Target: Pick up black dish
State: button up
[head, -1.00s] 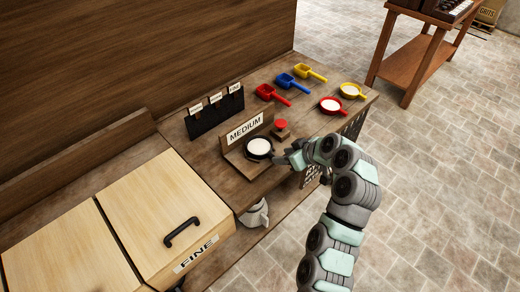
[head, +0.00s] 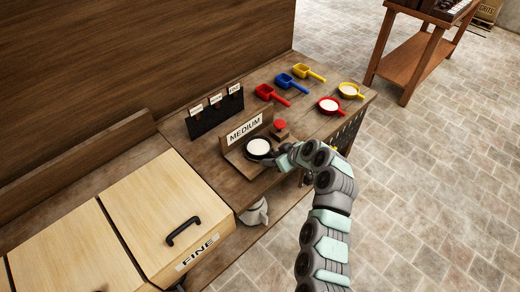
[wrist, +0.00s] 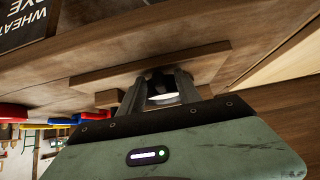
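The black dish (head: 253,157), filled with white powder, sits on the wooden stand (head: 236,160) under the MEDIUM sign. My gripper (head: 274,160) is at the dish's right side, close to its rim. In the wrist view my gripper (wrist: 160,92) has its two fingers apart, with part of the dark dish (wrist: 158,84) and a white patch between them. I cannot tell whether the fingers touch the dish. The dish's handle, if it has one, is hidden by my gripper.
The MEDIUM sign (head: 245,128) stands just behind the dish. A red-topped block (head: 280,128) is close to its right. Red (head: 330,105) and yellow (head: 351,90) dishes and several scoops lie farther back. A wooden FINE box (head: 165,212) is at the left.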

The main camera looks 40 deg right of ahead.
jog(key=shift+c, duration=0.2)
grip_shut()
dwell(1.1)
